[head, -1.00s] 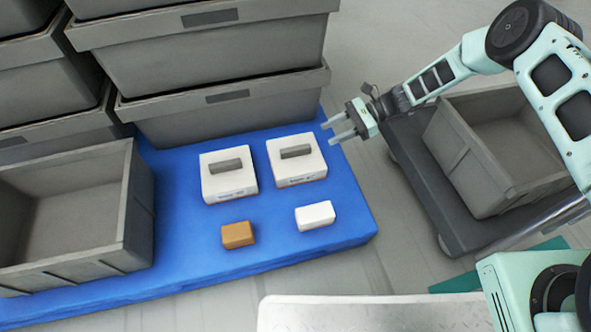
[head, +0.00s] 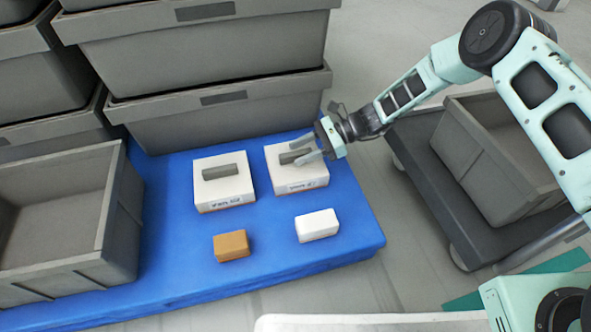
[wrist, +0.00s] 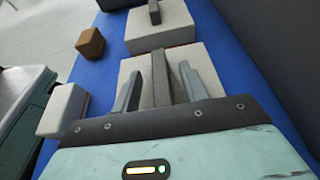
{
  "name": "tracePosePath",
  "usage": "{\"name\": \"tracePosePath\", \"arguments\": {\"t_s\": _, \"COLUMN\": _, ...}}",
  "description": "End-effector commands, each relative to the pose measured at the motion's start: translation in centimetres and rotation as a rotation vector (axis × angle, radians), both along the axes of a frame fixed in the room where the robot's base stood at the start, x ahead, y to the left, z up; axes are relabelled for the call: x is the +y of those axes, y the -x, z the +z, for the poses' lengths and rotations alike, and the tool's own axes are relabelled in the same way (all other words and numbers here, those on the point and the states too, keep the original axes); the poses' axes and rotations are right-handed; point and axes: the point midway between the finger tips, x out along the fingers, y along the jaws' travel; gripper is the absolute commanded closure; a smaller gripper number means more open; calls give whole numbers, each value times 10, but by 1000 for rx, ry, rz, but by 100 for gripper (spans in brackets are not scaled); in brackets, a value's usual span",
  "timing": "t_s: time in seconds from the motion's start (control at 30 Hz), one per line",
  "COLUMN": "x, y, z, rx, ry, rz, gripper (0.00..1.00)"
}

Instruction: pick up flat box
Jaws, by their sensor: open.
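Two flat white boxes, each with a grey raised bar on top, lie side by side on a blue platform. The right flat box (head: 300,180) is partly covered by my gripper (head: 297,150), which is open above it near its grey bar. The left flat box (head: 224,189) is uncovered. In the wrist view the fingers of my gripper (wrist: 163,88) reach over the nearer flat box (wrist: 138,66), around or beside its bar; I cannot tell which. The other flat box (wrist: 165,38) is farther off.
A white block (head: 317,225) and a brown block (head: 231,246) lie in front of the flat boxes on the blue platform (head: 345,205). Stacked grey crates (head: 215,105) stand behind. An open grey crate (head: 65,258) is at left, another on a cart (head: 440,175) at right.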

Motion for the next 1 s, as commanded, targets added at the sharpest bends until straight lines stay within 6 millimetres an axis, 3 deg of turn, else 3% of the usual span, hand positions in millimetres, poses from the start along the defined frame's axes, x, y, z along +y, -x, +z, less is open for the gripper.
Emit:
{"name": "tracePosePath", "arguments": {"t_s": 0.13, "x": 17, "y": 5, "z": -9, "rx": -2, "ry": -1, "rz": 1, "gripper": 56}}
{"name": "tracePosePath", "arguments": {"t_s": 0.37, "x": 18, "y": 5, "z": -7, "rx": -1, "ry": 0, "rz": -1, "gripper": 56}}
{"name": "tracePosePath", "arguments": {"t_s": 0.5, "x": 18, "y": 5, "z": -7, "rx": -1, "ry": 0, "rz": -1, "gripper": 95}}
{"name": "tracePosePath", "arguments": {"t_s": 0.53, "x": 18, "y": 5, "z": -7, "rx": -1, "ry": 0, "rz": -1, "gripper": 100}}
{"name": "tracePosePath", "arguments": {"t_s": 0.87, "x": 18, "y": 4, "z": -4, "rx": -2, "ry": -3, "rz": 0, "gripper": 100}}
{"name": "tracePosePath", "arguments": {"t_s": 1.0, "x": 18, "y": 4, "z": 6, "rx": -2, "ry": -3, "rz": 0, "gripper": 100}}
